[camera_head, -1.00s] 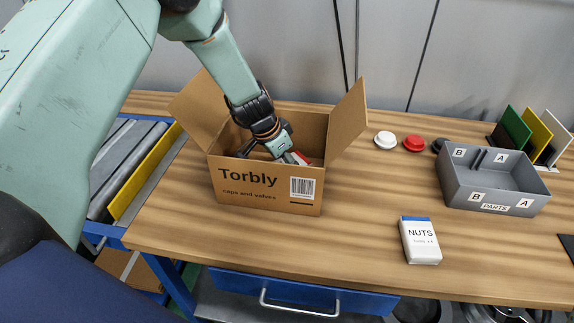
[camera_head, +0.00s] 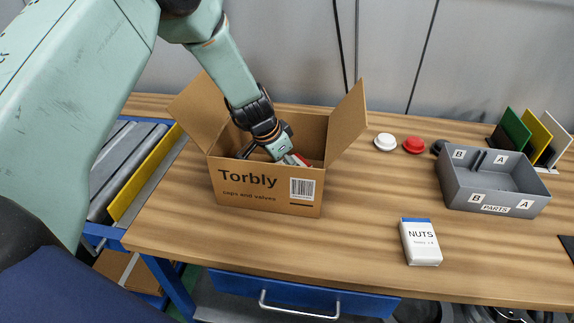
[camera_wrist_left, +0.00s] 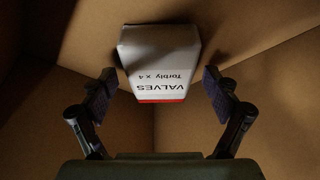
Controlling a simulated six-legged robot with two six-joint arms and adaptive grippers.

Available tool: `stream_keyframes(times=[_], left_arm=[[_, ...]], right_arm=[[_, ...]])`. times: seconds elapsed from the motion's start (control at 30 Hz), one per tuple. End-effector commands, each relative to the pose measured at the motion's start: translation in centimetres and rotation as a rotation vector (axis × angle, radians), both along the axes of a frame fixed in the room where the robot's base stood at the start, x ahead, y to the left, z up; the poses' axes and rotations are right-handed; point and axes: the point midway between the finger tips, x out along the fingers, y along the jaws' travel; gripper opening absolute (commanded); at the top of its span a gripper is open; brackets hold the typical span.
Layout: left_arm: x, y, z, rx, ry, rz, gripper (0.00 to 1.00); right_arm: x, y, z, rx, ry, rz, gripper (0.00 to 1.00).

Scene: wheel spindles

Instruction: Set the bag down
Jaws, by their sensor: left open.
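The bag (camera_wrist_left: 160,60) is white with a red band and reads "VALVES Torbly x 4". In the left wrist view it lies inside the cardboard box, between and beyond my open fingers, with a gap on each side. My left gripper (camera_wrist_left: 162,95) is open and holds nothing. In the head view my left gripper (camera_head: 281,152) reaches down into the open Torbly box (camera_head: 235,200), and only a small red and white part of the bag (camera_head: 302,159) shows past it. The box walls hide the rest. My right gripper is not in view.
Raised box flaps flank my left arm. The table between box and NUTS pack is clear.

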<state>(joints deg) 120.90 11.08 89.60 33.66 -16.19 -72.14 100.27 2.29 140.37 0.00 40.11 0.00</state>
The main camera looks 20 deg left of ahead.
Motion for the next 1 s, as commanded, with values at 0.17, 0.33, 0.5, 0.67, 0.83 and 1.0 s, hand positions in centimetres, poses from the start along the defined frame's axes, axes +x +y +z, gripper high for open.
stream_keyframes(times=[0.17, 0.33, 0.5, 0.67, 0.83, 1.0], left_arm=[[0.0, 0.0, 0.4, 0.0, 0.0, 0.0, 0.88], [-0.8, 0.6, 3.3, -0.001, -0.003, 0.001, 0.88], [-2.1, 1.3, 6.8, -0.002, -0.003, 0.0, 0.88], [-3.1, 1.8, 9.5, -0.002, -0.002, 0.001, 0.88], [-3.8, 2.2, 11.1, -0.002, 0.0, 0.001, 0.88], [-4.0, 2.3, 11.5, 0.0, 0.0, 0.001, 0.88]], right_arm=[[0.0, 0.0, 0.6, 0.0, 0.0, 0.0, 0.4], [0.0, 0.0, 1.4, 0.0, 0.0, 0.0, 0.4], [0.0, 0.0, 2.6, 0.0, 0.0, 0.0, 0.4], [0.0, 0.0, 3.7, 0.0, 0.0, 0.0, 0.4], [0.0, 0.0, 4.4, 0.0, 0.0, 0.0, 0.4], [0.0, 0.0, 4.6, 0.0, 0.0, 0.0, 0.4]])
